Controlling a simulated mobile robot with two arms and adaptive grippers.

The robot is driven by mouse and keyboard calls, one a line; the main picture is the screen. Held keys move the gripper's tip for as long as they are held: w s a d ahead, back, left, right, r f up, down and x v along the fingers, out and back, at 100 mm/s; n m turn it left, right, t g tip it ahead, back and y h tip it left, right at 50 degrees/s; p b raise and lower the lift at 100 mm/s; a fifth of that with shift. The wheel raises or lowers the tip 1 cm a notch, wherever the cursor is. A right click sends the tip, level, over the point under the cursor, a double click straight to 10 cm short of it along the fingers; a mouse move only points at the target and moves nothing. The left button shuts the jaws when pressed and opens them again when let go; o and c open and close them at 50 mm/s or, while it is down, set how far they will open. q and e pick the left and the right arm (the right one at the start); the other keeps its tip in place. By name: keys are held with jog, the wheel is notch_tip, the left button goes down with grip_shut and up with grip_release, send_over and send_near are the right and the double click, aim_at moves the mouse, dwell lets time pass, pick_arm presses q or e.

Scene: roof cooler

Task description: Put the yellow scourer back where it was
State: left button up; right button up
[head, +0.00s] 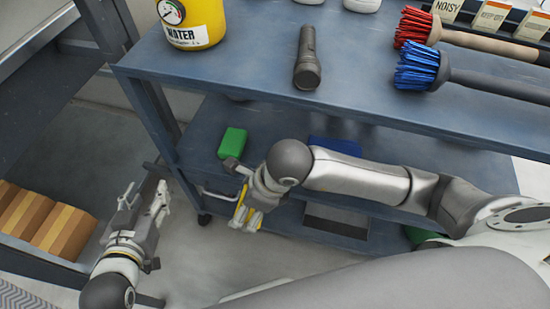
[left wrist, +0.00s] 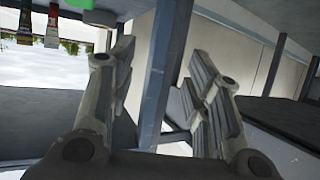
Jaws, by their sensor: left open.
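My left gripper (head: 145,198) is open and empty in the head view, left of the blue-grey cart and apart from it. In the left wrist view its two fingers (left wrist: 165,95) stand wide apart with a dark post behind the gap. My right gripper (head: 244,208) is at the front of the cart's lower shelf. Yellow (head: 240,204) shows among its fingers and may be the yellow scourer, but I cannot tell whether it is gripped. A green block (head: 232,142) and a partly hidden blue block (head: 335,146) lie on the lower shelf.
The cart's top (head: 240,80) carries a yellow water container (head: 192,22), a flashlight (head: 307,58), a red brush (head: 413,27) and a blue brush (head: 416,67). Brown boxes (head: 45,222) stand at the left. Cart posts are close to my left gripper.

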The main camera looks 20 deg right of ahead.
jog(key=shift+w+f, duration=0.25)
jog(key=w+d, duration=0.2)
jog(key=w+d+b, duration=0.1)
jog(key=w, duration=0.2)
jog(key=w+d, duration=0.2)
jog(key=w, duration=0.1)
jog(key=shift+w+d, duration=0.1)
jog(key=shift+d, duration=0.25)
jog(key=w+d, duration=0.1)
jog(key=w, duration=0.1)
jog(key=w+d+b, duration=0.1)
jog(key=w, duration=0.1)
jog(key=w+d, duration=0.2)
jog(key=shift+w+d+b, duration=0.1)
jog(key=shift+w+b, duration=0.05)
jog(key=shift+b, duration=0.15)
notch_tip(320, 180, down, 3)
jog(key=shift+b, duration=0.65)
pick_arm(q)
notch_tip(320, 180, up, 17)
jog(key=d+t+h, duration=0.2)
jog(key=t+h, duration=0.1)
jog(key=t, duration=0.7)
jog(key=shift+d, duration=0.2)
pick_arm(e)
jog(key=shift+f, duration=0.15)
